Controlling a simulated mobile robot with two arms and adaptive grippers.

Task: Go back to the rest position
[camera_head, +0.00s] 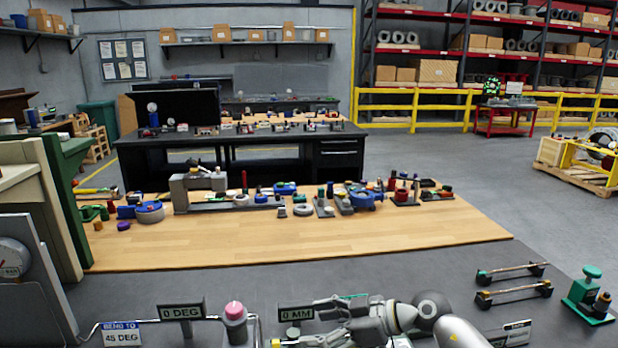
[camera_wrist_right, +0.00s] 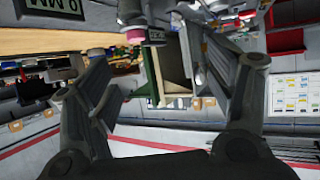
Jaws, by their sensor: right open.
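My right arm comes in from the bottom right of the head view. My right gripper (camera_head: 318,326) is above the dark bench top, beside the "0 MM" sign (camera_head: 296,313). In the right wrist view, my right gripper (camera_wrist_right: 150,88) has its two fingers spread wide apart, with nothing held between them. The pink-topped grey knob (camera_head: 235,318) stands to the left of the gripper, apart from it. It also shows beyond the fingers in the wrist view (camera_wrist_right: 135,36). My left gripper is not in view.
A "0 DEG" sign (camera_head: 182,311) and a "BEND TO 45 DEG" sign (camera_head: 122,334) stand at the front left. Two rod fixtures (camera_head: 512,282) and a green device (camera_head: 590,290) are at the right. A wooden bench top (camera_head: 400,235) with several parts lies behind. The dark surface between is mostly clear.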

